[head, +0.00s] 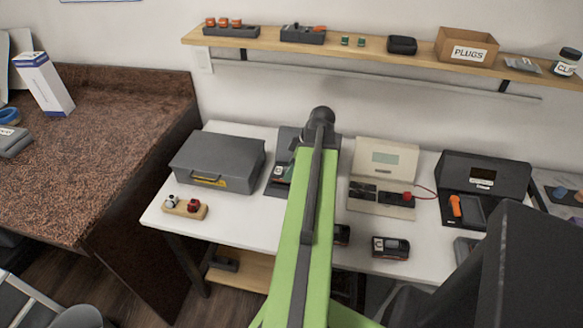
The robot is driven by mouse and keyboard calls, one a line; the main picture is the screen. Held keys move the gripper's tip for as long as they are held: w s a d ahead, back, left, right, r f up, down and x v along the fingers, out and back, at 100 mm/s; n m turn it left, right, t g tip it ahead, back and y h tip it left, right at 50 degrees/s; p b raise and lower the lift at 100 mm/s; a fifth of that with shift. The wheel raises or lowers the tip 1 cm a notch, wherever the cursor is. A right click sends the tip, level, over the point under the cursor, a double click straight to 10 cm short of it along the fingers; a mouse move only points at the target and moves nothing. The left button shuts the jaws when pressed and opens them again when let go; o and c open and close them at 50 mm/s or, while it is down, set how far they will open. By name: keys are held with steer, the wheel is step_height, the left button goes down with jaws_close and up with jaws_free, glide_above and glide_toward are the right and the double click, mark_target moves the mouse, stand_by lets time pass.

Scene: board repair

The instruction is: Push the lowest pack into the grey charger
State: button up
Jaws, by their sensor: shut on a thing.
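My gripper (321,118) is at the far end of my green arm, over the back of the white table. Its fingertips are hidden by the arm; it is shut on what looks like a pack. The dark grey charger (288,142) stands behind the arm, its right part covered. A small pack-like piece with a pale and red face (281,173) shows at its front, against the arm's left edge; how far in it sits cannot be told. A dark pack with a red label (390,247) lies on the table right of the arm. Another pack (341,235) is partly hidden by the arm.
A grey case (218,161) stands on the left. A wooden block with knobs (185,207) is at front left. A cream tester (384,165) with a red lead and a black station (485,178) stand right of my arm. A loaded wall shelf (370,55) runs above.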

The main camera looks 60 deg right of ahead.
steer(key=shift+f+b, duration=1.05)
stand_by(1.4)
steer(key=o, duration=1.5)
steer(key=shift+o, duration=0.2)
steer(key=shift+o, duration=1.1)
steer(key=shift+r, duration=0.15)
steer(key=shift+r+p, duration=1.45)
steer(key=shift+p, duration=0.15)
steer(key=shift+r, duration=0.1)
